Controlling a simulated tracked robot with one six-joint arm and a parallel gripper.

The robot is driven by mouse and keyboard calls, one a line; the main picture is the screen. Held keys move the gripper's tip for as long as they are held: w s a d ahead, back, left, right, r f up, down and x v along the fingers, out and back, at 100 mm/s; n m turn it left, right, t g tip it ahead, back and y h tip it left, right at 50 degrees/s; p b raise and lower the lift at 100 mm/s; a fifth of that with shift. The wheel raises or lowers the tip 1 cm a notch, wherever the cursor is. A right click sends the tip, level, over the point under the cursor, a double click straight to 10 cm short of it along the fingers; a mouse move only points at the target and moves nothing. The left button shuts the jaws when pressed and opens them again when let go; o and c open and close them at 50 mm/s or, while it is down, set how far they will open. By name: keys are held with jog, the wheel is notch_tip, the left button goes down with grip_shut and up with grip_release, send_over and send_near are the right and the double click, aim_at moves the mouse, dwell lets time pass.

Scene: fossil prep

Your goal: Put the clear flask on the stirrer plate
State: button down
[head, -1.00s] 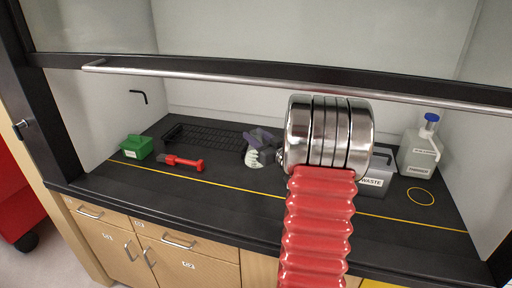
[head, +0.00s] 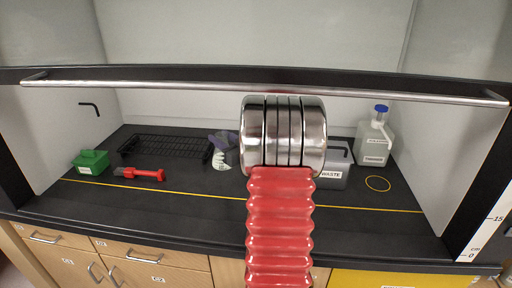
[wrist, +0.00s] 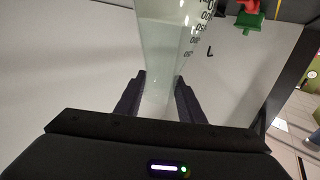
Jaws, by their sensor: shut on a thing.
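The clear flask (wrist: 165,55) is pale and see-through, with dark graduation marks down one side. It is between the two dark fingers of my gripper (wrist: 160,97) in the wrist view, and the gripper is shut on it. In the head view, the dark purplish gripper (head: 224,138) shows just left of my arm's large metal joint. A pale piece with dark marks, seemingly the flask (head: 219,159), is below it, above the dark worktop. My arm hides part of the worktop. I cannot make out a stirrer plate in either view.
A black rack (head: 163,147), a green box (head: 91,162) and a red tool (head: 140,174) are on the left. A grey WASTE bin (head: 335,173) and a blue-capped white bottle (head: 373,145) are right, near a yellow ring (head: 378,183). A sash rail (head: 400,95) crosses in front.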

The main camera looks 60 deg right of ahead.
jog(key=s+d+r+m+g+h, duration=0.1)
jog(key=s+d+r+h, duration=0.1)
jog(key=d, duration=0.6)
jog(key=s+d+r+m+h, duration=0.1)
jog(key=s+d, duration=0.3)
jog(key=d, duration=0.4)
jog(key=s+d+r+m+g+h, duration=0.1)
jog(key=s+d+r+m+h, duration=0.1)
jog(key=d, duration=0.5)
jog(key=shift+s+d+r+g+h, duration=0.3)
jog(key=shift+s+d+r+h, duration=0.15)
jog(key=shift+r, duration=0.3)
jog(key=shift+f, duration=0.1)
notch_tip(320, 180, down, 6)
jog(key=shift+f, duration=0.1)
jog(key=shift+f, duration=1.8)
jog(key=shift+f, duration=0.15)
